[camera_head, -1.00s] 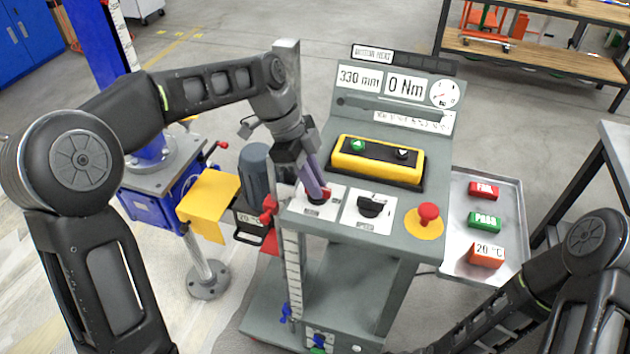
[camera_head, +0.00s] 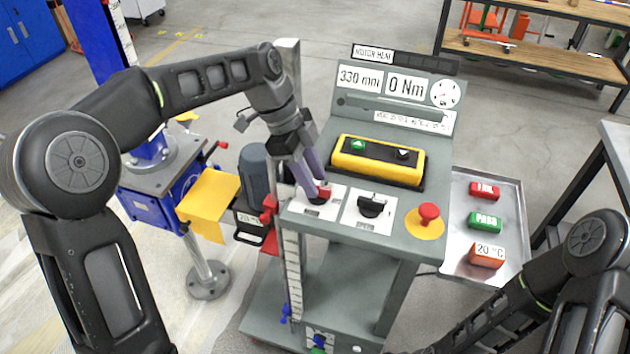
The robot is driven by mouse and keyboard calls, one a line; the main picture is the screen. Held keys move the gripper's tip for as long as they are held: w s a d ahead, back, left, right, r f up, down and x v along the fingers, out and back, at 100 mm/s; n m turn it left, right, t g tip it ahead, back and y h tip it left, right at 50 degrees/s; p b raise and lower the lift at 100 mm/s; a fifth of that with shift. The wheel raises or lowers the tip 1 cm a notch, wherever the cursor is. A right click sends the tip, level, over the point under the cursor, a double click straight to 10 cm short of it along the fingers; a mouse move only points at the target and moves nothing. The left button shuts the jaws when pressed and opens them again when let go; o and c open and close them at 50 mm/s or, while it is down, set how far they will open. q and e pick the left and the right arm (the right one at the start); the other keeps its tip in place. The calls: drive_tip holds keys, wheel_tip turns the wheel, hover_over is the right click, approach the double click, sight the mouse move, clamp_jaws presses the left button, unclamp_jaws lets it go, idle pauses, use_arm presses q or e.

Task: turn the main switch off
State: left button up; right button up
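The main switch (camera_head: 323,190), a red handle on a dark round base, sits on a white plate at the left front of the grey console (camera_head: 400,243). My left gripper (camera_head: 315,186) points down at the switch from above and behind, its purplish fingertips right at the red handle. The fingers partly hide the switch. I cannot tell whether they touch or grip the handle, or how far apart they are. My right gripper is out of view; only my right arm shows at the lower right.
Beside the switch are a black selector knob (camera_head: 371,205) and a red mushroom button (camera_head: 429,213). A yellow button box (camera_head: 378,160) stands behind them. A metal tray (camera_head: 505,262) with coloured blocks is on the right. A blue screw jack (camera_head: 150,205) stands left.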

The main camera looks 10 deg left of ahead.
use_arm(q)
drive_tip(key=v, duration=0.6)
drive_tip(key=shift+p, duration=0.3)
drive_tip(key=shift+r, duration=0.1)
